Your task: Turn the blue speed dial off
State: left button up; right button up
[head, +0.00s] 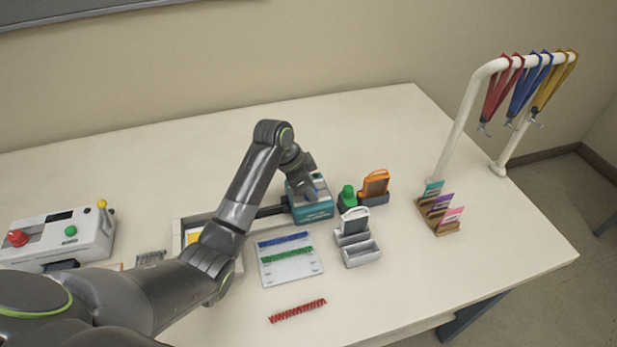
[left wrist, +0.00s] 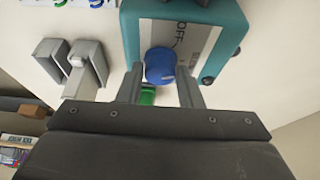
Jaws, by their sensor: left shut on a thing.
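The blue speed dial (left wrist: 160,66) sits on the face of a teal machine (left wrist: 232,22), next to a printed label whose readable word is "OFF". In the left wrist view the two fingers of my left gripper (left wrist: 160,82) stand on either side of the dial, shut on it. The dial is mostly hidden there by the gripper. My right gripper is in neither view.
A green-capped item (head: 347,196), an orange holder (head: 375,184) and a grey holder (head: 354,226) stand right of the machine. A tray with blue and green strips (head: 290,270) lies in front. A white control box (head: 60,237) is at left. The back of the table is clear.

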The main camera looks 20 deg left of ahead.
pick_arm(q)
jog(key=n+p, duration=0.2)
jog(key=n+t+y+p, duration=0.1)
jog(key=n+p, duration=0.1)
jog(key=p, duration=0.1)
jog(key=n+y+p, duration=0.1)
jog(key=n+p, duration=0.1)
jog(key=p, duration=0.1)
jog(key=shift+s+d+r, duration=0.15)
jog(key=shift+d+r, duration=0.05)
jog(key=shift+r, duration=0.05)
jog(key=shift+f+n+t+y+p, duration=0.2)
jog(key=shift+n+t+y+p, duration=0.3)
jog(key=shift+n+p, duration=0.9)
jog(key=o, duration=1)
jog(key=shift+c, duration=0.2)
jog(key=b+v, duration=0.2)
jog(key=v, duration=1.5)
jog(key=shift+r, duration=0.2)
